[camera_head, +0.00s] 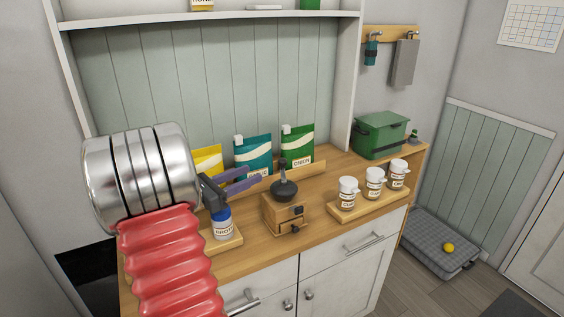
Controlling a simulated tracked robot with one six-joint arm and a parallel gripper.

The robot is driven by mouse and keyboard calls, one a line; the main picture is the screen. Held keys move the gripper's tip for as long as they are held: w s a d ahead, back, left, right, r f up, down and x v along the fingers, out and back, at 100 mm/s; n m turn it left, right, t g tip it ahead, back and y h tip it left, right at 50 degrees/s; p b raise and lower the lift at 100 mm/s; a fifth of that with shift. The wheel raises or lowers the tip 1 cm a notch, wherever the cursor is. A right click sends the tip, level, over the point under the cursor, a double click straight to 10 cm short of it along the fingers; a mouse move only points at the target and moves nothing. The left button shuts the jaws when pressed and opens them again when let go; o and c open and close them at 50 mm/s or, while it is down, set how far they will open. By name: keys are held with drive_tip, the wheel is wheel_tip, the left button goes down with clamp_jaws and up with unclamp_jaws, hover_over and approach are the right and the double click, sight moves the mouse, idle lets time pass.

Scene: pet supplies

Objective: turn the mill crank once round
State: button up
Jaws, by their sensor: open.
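The mill (284,212) is a small wooden box with a dark metal top and a little drawer, standing on the wooden counter. Its crank (282,168) shows as a dark upright piece with a knob above the dark top; the exact line of its arm is hard to make out. My gripper (254,177) has two purple fingers, spread apart and empty. They point right, towards the mill, and appear just left of the crank. I cannot tell the gap in depth. The silver and red parts of my arm fill the lower left.
A blue broth bottle (222,226) stands on a wooden board left of the mill. Three white jars stand on a wooden tray (345,215) to the right. Yellow, teal (252,153) and green bags (298,143) stand behind. A green bin (379,135) is at the back right.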

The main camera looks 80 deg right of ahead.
sight(279, 162)
drive_tip(key=x, duration=1.4)
drive_tip(key=shift+a, duration=0.1)
drive_tip(key=shift+c, duration=0.5)
clamp_jaws()
